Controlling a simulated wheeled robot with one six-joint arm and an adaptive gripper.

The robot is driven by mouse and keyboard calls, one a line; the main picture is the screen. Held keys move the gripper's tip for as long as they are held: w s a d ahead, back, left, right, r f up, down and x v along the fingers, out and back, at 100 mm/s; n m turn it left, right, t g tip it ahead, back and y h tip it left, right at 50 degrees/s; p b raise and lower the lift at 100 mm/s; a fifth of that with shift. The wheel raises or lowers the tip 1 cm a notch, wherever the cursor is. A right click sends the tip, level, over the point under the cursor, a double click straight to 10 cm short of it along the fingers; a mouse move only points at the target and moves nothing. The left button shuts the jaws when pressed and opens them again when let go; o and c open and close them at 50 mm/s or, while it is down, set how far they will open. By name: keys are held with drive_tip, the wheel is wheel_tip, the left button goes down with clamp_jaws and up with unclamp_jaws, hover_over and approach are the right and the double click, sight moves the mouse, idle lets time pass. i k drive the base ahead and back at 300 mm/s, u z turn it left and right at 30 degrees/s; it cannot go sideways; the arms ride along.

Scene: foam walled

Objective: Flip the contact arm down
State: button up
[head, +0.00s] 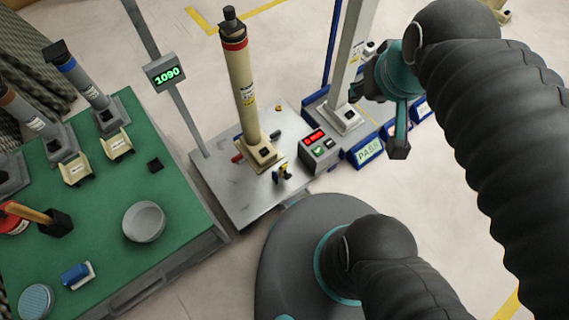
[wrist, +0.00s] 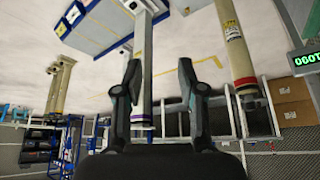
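A tall beige cylinder (head: 240,90) with a red band and black top stands upright in a beige foot on a grey metal plate (head: 235,195). A small red part (head: 238,158) sits beside the foot, and a yellow-and-black part (head: 283,173) is at its front right. I cannot tell which small part is the contact arm. A control box (head: 320,150) with a red display and green button is right of the foot. My gripper (head: 378,120) is up and to the right, apart from this station. In the wrist view its fingers (wrist: 158,64) are spread with nothing held.
A green bench (head: 180,210) at left holds more cylinders, a round grey dish (head: 144,222) and a blue item (head: 76,273). A post with a "1090" display (head: 166,72) rises at the plate's left. A pale column (head: 350,70) and blue PASS bin (head: 367,152) stand near my gripper.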

sight(282, 171)
drive_tip(key=z, duration=0.05)
drive_tip(key=k, duration=0.5)
drive_tip(key=z, duration=0.95)
drive_tip(key=k, duration=0.95)
drive_tip(key=u, duration=0.9)
drive_tip(key=i, duration=0.5)
drive_tip(key=u, duration=0.05)
